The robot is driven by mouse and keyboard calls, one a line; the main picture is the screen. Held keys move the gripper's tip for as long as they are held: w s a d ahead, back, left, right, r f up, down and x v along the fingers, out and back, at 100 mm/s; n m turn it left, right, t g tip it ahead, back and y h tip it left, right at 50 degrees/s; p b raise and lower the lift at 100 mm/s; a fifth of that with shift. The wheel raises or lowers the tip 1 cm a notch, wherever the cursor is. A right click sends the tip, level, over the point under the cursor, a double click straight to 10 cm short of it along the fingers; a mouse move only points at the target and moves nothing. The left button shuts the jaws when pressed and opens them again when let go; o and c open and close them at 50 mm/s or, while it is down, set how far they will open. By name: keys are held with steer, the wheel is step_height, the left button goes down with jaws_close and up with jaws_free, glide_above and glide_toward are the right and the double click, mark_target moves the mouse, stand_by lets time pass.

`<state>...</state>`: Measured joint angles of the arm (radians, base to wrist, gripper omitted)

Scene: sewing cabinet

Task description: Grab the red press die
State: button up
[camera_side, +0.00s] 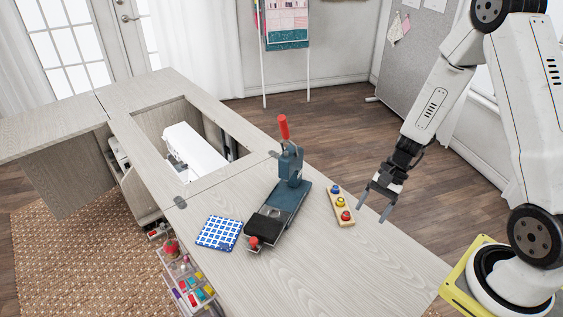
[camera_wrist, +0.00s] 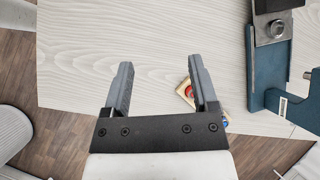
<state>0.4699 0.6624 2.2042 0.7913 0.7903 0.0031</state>
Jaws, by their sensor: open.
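The red press die (camera_side: 346,215) sits at the near end of a small wooden holder (camera_side: 335,193), with a yellow die (camera_side: 341,202) and a blue die (camera_side: 335,189) beyond it. In the wrist view, a red die (camera_wrist: 190,91) shows just left of the right finger, which hides much of the holder. My gripper (camera_side: 373,209) is open and empty, to the right of the holder in the side view and apart from it.
A blue hand press (camera_side: 290,190) with a red handle stands left of the holder; it also shows in the wrist view (camera_wrist: 268,75). A blue checked cloth (camera_side: 219,233) lies farther left. A white machine (camera_side: 195,148) sits in the cabinet opening. The table's front right is clear.

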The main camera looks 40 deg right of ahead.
steer(key=w+d+f+m+t+y, duration=0.2)
steer(key=d+f+m+t+y, duration=0.15)
steer(key=f+m, duration=0.2)
steer(key=m+t+h, duration=0.1)
steer(key=m+t, duration=0.5)
steer(key=m, duration=0.1)
glide_toward(349, 213)
steer(key=shift+w+a+f, duration=0.1)
steer(key=shift+w+a, duration=0.1)
steer(key=shift+a, duration=0.4)
steer(key=shift+w+a+f, duration=0.1)
steer(key=shift+w+a, duration=0.1)
steer(key=shift+a, duration=0.4)
steer(key=shift+d+f+m+t, duration=0.25)
steer(key=shift+d+m+t, duration=0.1)
steer(key=shift+d+m, duration=0.15)
steer(key=shift+x, duration=3.95)
jaws_close()
